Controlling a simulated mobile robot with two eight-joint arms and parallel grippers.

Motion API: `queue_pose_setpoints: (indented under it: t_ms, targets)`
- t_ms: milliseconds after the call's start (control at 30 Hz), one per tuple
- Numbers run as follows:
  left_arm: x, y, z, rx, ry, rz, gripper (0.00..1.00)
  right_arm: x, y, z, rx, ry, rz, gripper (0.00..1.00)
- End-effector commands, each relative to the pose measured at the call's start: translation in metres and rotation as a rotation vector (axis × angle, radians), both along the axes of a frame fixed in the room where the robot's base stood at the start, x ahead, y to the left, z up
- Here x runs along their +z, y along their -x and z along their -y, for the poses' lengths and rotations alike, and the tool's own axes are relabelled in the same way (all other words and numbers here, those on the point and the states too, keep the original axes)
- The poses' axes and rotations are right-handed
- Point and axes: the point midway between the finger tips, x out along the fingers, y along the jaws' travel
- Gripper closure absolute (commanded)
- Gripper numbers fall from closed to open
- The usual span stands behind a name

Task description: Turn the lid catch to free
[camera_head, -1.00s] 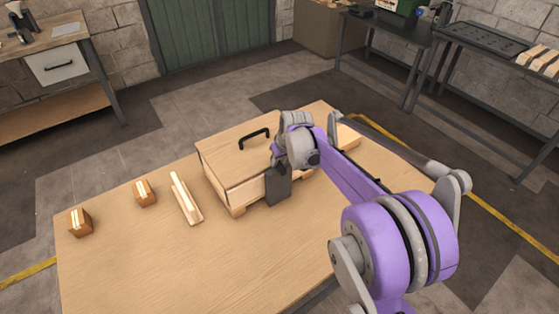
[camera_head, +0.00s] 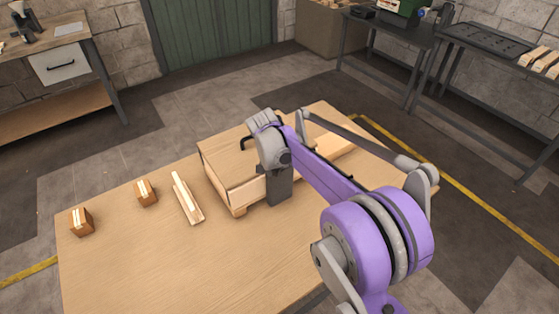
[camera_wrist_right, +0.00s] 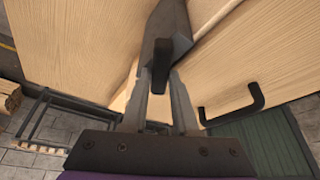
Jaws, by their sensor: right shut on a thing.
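A wooden box (camera_head: 245,194) stands on the table, its flat lid (camera_head: 222,150) down. My right arm covers the box's front and right side in the head view. In the right wrist view, the dark lid catch (camera_wrist_right: 159,80) lies between the fingers of my right gripper (camera_wrist_right: 162,92), which is shut on it. The catch's exact angle is hard to tell. The black lid handle (camera_wrist_right: 236,108) is at the right of the wrist view; in the head view it is mostly hidden behind my wrist. My left gripper is not in view.
On the table (camera_head: 190,270) left of the box are a wooden strip piece (camera_head: 187,198) and two small brown blocks, one nearer the box (camera_head: 146,193) and one farther left (camera_head: 81,222). The table's front left is clear.

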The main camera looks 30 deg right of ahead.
Motion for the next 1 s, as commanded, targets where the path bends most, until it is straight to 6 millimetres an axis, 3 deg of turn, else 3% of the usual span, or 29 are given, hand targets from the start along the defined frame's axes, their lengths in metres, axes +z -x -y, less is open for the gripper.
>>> queue_pose_setpoints:
  t_ms: [500,1000]
  targets:
    - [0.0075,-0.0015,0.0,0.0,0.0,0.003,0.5,0.0006,-0.0029,-0.0017,-0.417,-0.001,0.0,1.0]
    - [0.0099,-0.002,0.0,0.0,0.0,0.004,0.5,0.0001,-0.0032,-0.0015,-0.554,-0.002,0.0,1.0]
